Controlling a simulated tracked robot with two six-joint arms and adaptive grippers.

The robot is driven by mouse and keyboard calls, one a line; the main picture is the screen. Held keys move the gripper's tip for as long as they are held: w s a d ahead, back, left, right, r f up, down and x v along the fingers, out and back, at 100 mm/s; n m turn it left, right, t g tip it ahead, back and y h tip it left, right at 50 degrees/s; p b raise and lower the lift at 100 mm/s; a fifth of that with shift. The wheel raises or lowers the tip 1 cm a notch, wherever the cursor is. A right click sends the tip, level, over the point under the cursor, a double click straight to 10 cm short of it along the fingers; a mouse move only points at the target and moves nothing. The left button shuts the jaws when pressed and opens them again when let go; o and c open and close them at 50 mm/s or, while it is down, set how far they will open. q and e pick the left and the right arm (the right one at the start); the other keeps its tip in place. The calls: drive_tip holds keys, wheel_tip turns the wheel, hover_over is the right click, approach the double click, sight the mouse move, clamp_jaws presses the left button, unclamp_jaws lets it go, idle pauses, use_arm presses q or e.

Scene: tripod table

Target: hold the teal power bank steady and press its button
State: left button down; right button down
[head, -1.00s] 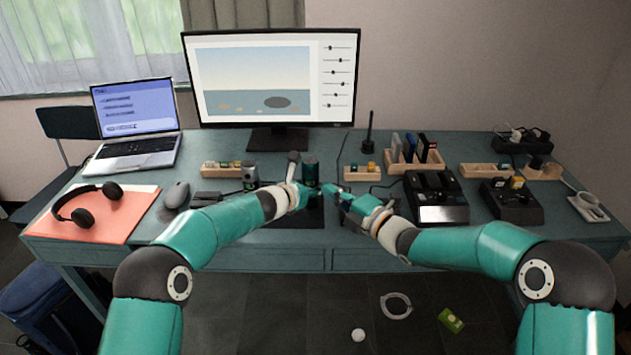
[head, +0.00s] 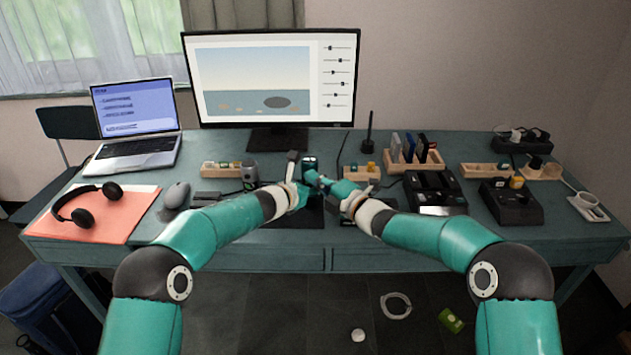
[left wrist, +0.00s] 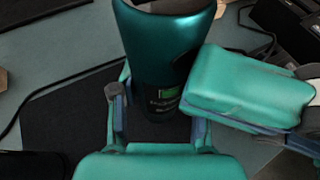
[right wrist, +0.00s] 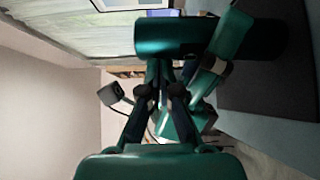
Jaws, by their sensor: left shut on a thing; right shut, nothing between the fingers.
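The teal power bank (head: 309,165) is an upright dark teal cylinder above the dark mat at the desk's front middle. My left gripper (head: 301,186) is shut on it from the left. In the left wrist view the power bank (left wrist: 150,45) stands between the fingers, with a small green display and pale lettering low on its near side. My right gripper (head: 320,180) is shut and empty, its tips close to the power bank's right side. In the right wrist view its closed fingertips (right wrist: 165,85) point at the power bank (right wrist: 170,35); contact is unclear. I cannot make out the button.
A dark mat (head: 285,217) lies under the grippers. A black dock (head: 428,185) stands farther right. The monitor (head: 272,75) is behind.

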use_arm(q)
drive_tip(key=shift+s+d, duration=0.1)
drive_tip(key=shift+d, duration=0.1)
use_arm(e)
drive_tip(key=shift+w+d+f, duration=0.1)
drive_tip(key=shift+w+d, duration=0.1)
drive_tip(key=shift+w, duration=0.25)
use_arm(q)
drive_tip(key=shift+s+d, duration=0.1)
drive_tip(key=shift+a+f, duration=0.15)
drive_tip(key=shift+a, duration=0.1)
use_arm(e)
drive_tip(key=v, duration=1)
drive_tip(key=shift+s+a, duration=0.1)
use_arm(q)
drive_tip(key=c, duration=0.6)
unclamp_jaws()
drive_tip(key=shift+o, duration=0.5)
